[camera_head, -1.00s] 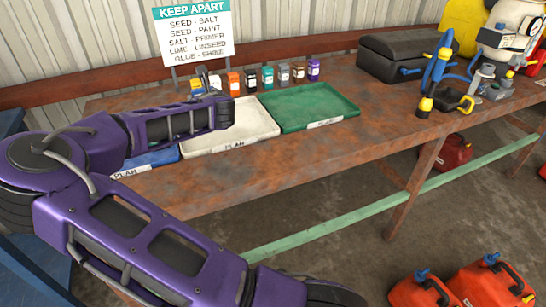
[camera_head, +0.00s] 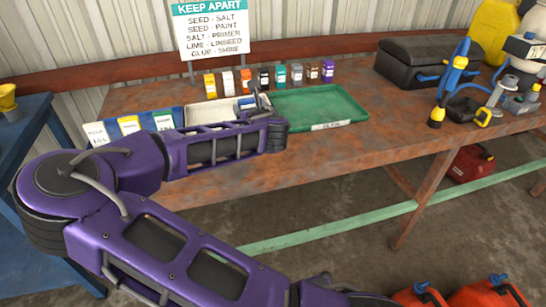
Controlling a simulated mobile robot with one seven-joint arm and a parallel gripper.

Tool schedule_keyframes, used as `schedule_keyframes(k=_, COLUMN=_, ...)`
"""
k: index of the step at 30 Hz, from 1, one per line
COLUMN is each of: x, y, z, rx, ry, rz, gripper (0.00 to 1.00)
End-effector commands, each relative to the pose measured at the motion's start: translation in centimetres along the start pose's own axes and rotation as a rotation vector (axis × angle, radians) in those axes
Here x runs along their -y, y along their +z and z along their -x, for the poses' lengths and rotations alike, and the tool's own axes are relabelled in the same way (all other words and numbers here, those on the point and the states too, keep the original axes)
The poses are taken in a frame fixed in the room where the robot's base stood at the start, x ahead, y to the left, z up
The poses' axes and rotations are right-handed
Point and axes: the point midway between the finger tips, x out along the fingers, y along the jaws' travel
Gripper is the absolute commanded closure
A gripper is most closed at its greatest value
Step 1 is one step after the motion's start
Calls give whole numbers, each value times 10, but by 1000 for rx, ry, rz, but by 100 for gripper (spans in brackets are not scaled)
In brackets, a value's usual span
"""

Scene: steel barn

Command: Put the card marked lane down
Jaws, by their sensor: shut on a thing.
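My gripper (camera_head: 256,103), dark and mostly hidden behind my purple arm, is over the white tray (camera_head: 190,128) on the rusty bench. It is shut on a small blue and pale piece (camera_head: 244,103), which seems to be a card. Its marking cannot be read, so I cannot tell whether it says lane. A white card (camera_head: 97,133) and a yellow-and-white card (camera_head: 129,125) show at the blue tray (camera_head: 146,121) to the left. Their print is too small to read. My arm hides the front of the blue and white trays.
A green tray (camera_head: 318,104) is empty to the right. Several small bottles (camera_head: 280,75) stand in a row behind the trays, below a KEEP APART sign (camera_head: 210,30). A black toolbox (camera_head: 425,65) and blue tool (camera_head: 452,72) are farther right. Red cans (camera_head: 490,292) are on the floor.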

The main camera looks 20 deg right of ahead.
Motion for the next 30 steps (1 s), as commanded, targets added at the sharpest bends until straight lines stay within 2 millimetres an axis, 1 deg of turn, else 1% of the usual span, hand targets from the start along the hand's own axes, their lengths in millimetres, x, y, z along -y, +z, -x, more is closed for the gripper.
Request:
schedule_keyframes(k=5, x=-8, y=-2, z=4, rx=2, ry=11, rz=5, gripper=79)
schedule_keyframes(k=8, x=-8, y=-14, z=1, rx=0, ry=13, rz=7, gripper=79)
schedule_keyframes(k=12, x=-8, y=-41, z=-8, rx=-1, ry=11, rz=8, gripper=79)
schedule_keyframes(k=15, x=-8, y=-54, z=-12, rx=1, ry=13, rz=8, gripper=79)
schedule_keyframes(k=20, x=-8, y=-64, z=-15, rx=2, ry=14, rz=6, gripper=79)
schedule_keyframes(k=27, x=-7, y=-95, z=-24, rx=1, ry=13, rz=6, gripper=79)
schedule_keyframes(k=30, x=-8, y=-96, z=-25, rx=3, ry=13, rz=5, gripper=79)
